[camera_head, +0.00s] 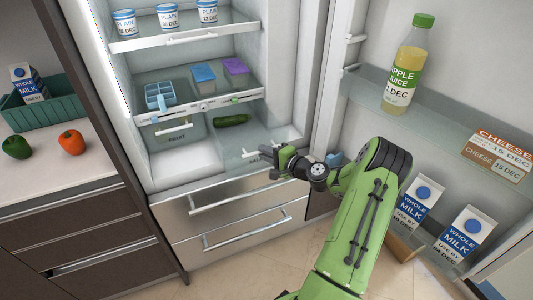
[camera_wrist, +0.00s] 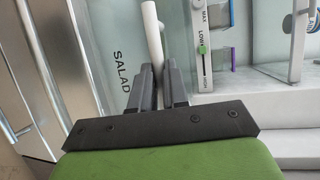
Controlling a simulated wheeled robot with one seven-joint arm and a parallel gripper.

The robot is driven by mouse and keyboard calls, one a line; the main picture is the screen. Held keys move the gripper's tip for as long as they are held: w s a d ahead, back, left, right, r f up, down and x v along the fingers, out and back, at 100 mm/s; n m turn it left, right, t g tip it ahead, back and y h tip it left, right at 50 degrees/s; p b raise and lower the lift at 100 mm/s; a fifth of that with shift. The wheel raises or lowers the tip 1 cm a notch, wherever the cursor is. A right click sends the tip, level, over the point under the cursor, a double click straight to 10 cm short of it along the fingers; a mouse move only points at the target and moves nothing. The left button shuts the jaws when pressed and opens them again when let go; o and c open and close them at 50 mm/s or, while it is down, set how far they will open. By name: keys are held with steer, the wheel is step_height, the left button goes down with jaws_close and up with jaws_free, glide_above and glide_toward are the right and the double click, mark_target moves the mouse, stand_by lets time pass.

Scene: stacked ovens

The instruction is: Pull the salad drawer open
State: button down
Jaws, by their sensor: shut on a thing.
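The salad drawer (camera_head: 287,137) is a clear bin on the right of the fridge's lower compartment, with a dark green cucumber (camera_head: 231,120) inside. Its front stands forward of the fruit drawer's front, so it is partly out. In the wrist view, its front panel (camera_wrist: 110,45) carries the word SALAD. My gripper (camera_head: 268,153) is at the drawer's front. In the wrist view, the two dark fingers (camera_wrist: 157,82) are shut on the white bar handle (camera_wrist: 152,30), one on each side. The handle's lower part is hidden between the fingers.
The fruit drawer (camera_head: 178,137) sits further back on the left. A shelf above holds a blue tray (camera_head: 160,95) and blue and purple tubs. The open fridge door (camera_head: 420,105) with juice, cheese and milk stands to the right, close to my arm. Lower drawers (camera_head: 235,215) lie below.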

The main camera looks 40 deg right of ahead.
steer(key=c, duration=1.1)
jaws_free()
steer(key=p+v, duration=0.2)
steer(key=v, duration=1.3)
steer(key=shift+s, duration=0.35)
